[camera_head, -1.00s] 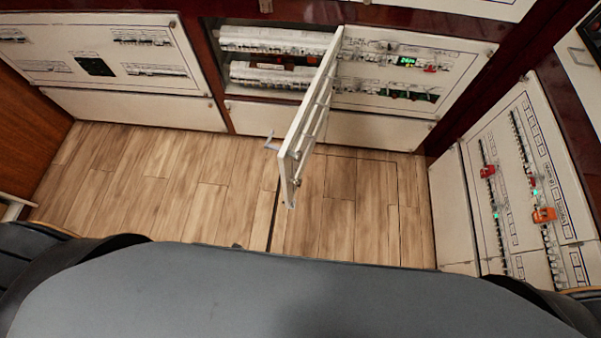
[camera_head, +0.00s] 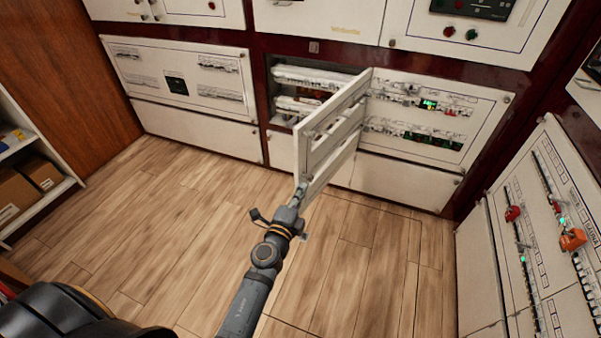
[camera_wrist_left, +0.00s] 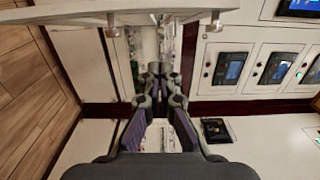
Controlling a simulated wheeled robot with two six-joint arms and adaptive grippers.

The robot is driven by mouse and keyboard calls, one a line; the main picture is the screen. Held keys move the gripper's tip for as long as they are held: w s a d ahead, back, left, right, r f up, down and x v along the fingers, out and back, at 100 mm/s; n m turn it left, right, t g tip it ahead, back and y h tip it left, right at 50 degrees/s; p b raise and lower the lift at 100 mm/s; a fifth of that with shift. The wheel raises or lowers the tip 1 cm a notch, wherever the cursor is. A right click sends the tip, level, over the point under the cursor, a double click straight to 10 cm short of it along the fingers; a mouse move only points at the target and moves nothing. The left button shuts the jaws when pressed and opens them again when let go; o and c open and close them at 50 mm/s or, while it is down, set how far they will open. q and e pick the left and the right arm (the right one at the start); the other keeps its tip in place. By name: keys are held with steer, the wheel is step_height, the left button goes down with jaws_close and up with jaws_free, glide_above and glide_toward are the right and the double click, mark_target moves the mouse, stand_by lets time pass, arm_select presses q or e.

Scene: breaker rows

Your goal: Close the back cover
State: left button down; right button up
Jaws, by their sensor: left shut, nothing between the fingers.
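The back cover (camera_head: 334,104) is a white slotted panel standing open. It is attached on its right side and swung out from the breaker compartment (camera_head: 288,78) at the back. My left gripper (camera_head: 299,192) is shut and empty, at the cover's lower near corner; I cannot tell whether it touches. In the left wrist view the shut fingertips (camera_wrist_left: 155,72) point at the cabinets, and a white panel edge, probably the cover (camera_wrist_left: 75,14), crosses the top. My right gripper is not in view.
A white breaker panel (camera_head: 430,104) is right of the opening, another panel (camera_head: 185,82) left of it. A side cabinet (camera_head: 535,225) with red and orange switches stands at right. Shelves with boxes (camera_head: 30,175) are at far left. Wooden floor (camera_head: 190,215) is clear.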

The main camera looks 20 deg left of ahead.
mark_target(299, 167)
arm_select(q)
steer(key=shift+w+a, duration=0.6)
steer(key=shift+w, duration=0.95)
steer(key=shift+w+a, duration=0.6)
steer(key=shift+w, duration=0.95)
steer(key=shift+w+a, duration=0.6)
steer(key=shift+w, duration=0.95)
